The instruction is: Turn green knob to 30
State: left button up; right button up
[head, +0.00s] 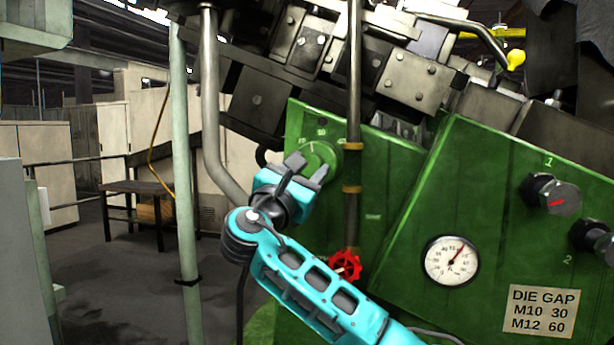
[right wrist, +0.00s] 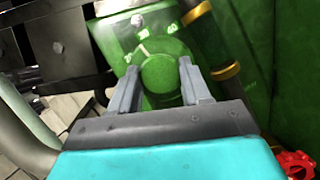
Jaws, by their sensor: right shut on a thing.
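The green knob (head: 318,159) is on the upper left of the green machine panel, with pale scale marks on the panel around it. In the right wrist view the round knob (right wrist: 162,74) sits between the two grey fingers. My right gripper (head: 307,167) is at the knob, its fingers shut on the knob's sides; it also shows in the right wrist view (right wrist: 160,85). My left gripper is not in view.
A vertical pipe (head: 353,110) with brass collars runs just right of the knob. A red handwheel (head: 345,266) is below it. A pressure gauge (head: 452,260), a DIE GAP plate (head: 541,311) and black knobs (head: 552,194) are on the right panel. A grey-green post (head: 183,160) stands left.

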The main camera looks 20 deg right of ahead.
jog(key=shift+m+g, duration=0.3)
jog(key=shift+m, duration=0.6)
jog(key=o, duration=1.1)
jog(key=shift+c, duration=0.2)
jog(key=shift+a, duration=0.1)
jog(key=b+v, duration=0.2)
jog(key=v, duration=1)
jog(key=shift+s+a+f, duration=0.2)
jog(key=shift+a, duration=0.15)
